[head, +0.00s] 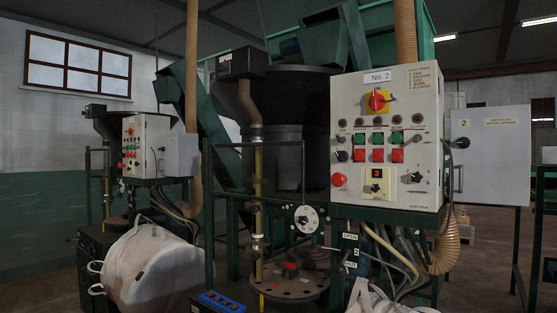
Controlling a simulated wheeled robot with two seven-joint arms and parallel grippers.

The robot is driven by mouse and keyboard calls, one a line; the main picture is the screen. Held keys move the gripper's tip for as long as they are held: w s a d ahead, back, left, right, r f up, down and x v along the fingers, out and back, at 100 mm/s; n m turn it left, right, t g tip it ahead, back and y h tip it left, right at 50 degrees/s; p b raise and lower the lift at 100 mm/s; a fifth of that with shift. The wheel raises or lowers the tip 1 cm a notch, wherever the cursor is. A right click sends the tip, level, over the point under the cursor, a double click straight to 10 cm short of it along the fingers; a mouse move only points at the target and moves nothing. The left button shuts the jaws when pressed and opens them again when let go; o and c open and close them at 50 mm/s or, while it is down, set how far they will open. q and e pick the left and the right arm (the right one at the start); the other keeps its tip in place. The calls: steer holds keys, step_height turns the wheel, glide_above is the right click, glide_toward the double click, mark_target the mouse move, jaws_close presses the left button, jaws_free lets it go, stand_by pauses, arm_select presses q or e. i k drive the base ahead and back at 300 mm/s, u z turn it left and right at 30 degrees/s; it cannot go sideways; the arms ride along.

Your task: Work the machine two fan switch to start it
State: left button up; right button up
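The machine two control panel (350,100) is a pale grey box at right of centre, marked by a "No. 2" label (377,77). A red and yellow rotary switch (377,101) sits near its top. Below a row of small lamps are green buttons (378,138), red buttons (378,155) and a black switch (342,156) at their left. A red round button (339,180) is at lower left, and a black knob (416,177) at lower right. I cannot read which control is the fan switch. Neither of my grippers is in view.
An open grey cabinet door (492,150) is right of the panel. A dark hopper (300,100) and green frame stand behind it. A similar panel (133,150) stands farther left. A white bulk bag (145,265) is at lower left. Cables hang below the panel.

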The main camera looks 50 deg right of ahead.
mark_target(341, 155)
steer(key=z, duration=0.05)
steer(key=i, duration=1.15)
steer(key=z, duration=0.65)
